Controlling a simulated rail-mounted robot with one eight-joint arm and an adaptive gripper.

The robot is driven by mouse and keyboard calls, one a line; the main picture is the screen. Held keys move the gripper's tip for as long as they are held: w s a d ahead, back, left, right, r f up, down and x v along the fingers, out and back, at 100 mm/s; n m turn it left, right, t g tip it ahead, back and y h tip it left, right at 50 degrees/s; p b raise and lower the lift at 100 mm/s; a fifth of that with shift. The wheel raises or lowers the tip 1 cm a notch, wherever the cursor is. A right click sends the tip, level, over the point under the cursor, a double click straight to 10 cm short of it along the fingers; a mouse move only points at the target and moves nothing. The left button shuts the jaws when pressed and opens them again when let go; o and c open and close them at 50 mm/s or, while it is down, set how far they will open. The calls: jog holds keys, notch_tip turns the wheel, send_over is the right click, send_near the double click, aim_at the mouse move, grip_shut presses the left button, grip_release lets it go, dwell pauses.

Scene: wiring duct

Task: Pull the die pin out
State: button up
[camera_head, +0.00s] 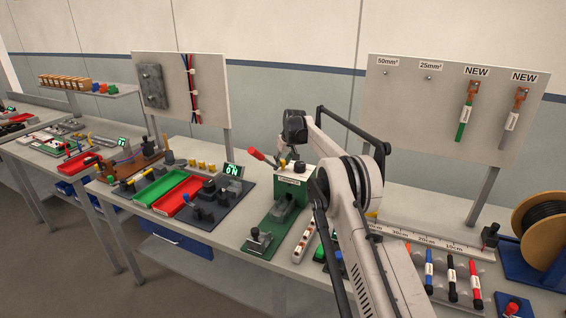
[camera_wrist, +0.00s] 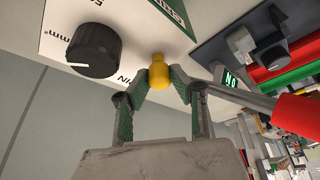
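The yellow die pin (camera_wrist: 155,66) stands out from the white face of the crimping press (camera_wrist: 120,35) in the wrist view. My gripper (camera_wrist: 160,80) has its two green-padded fingertips on either side of the pin's knob, seemingly touching it. The pin's inner end is hidden in the press.
A black dial (camera_wrist: 95,50) sits left of the pin. The press's red lever handle (camera_wrist: 297,113) sticks out close on the right. Red and green trays (camera_head: 183,194) and a dark fixture lie left of the press; colored markers lie right.

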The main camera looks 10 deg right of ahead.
grip_shut()
jog(key=shift+w+r, duration=0.1)
jog(key=shift+r, duration=1.05)
jog(key=o, duration=0.7)
grip_release()
jog(key=shift+r, duration=0.15)
jog(key=shift+c, duration=0.2)
jog(key=v, duration=1.1)
jog(key=shift+s+r, duration=0.3)
